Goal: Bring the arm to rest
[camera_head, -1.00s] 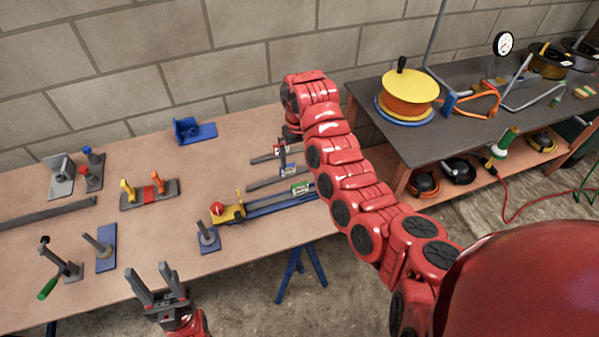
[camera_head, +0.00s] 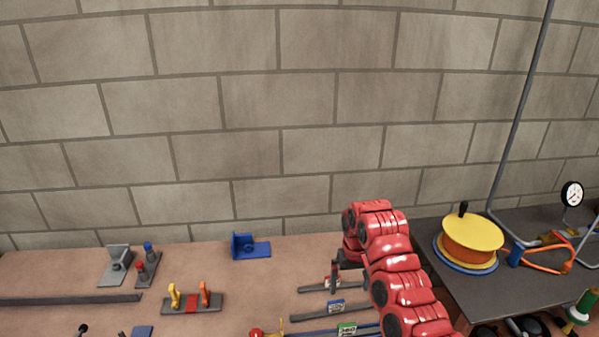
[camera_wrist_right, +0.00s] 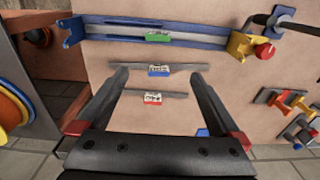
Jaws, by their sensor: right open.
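My red right arm comes in from the lower right in the head view and reaches over the right end of the workbench (camera_head: 240,285). My right gripper (camera_head: 340,262) points down there and is mostly hidden by the arm. In the right wrist view the same gripper (camera_wrist_right: 158,78) is open, its two dark fingers apart with nothing held. Two grey bars with small labels, the nearer (camera_wrist_right: 155,68) and the other (camera_wrist_right: 150,93), lie on the bench below and between the fingers. A blue rail (camera_wrist_right: 165,38) lies beyond them. My left gripper is not in view.
A blue bracket (camera_head: 250,247), a grey bracket (camera_head: 118,264) and a plate with yellow and orange pegs (camera_head: 192,304) stand on the bench. A dark side table (camera_head: 465,285) holds a yellow-orange spool (camera_head: 470,238) and a gauge (camera_head: 572,194). A block wall (camera_head: 300,120) stands behind.

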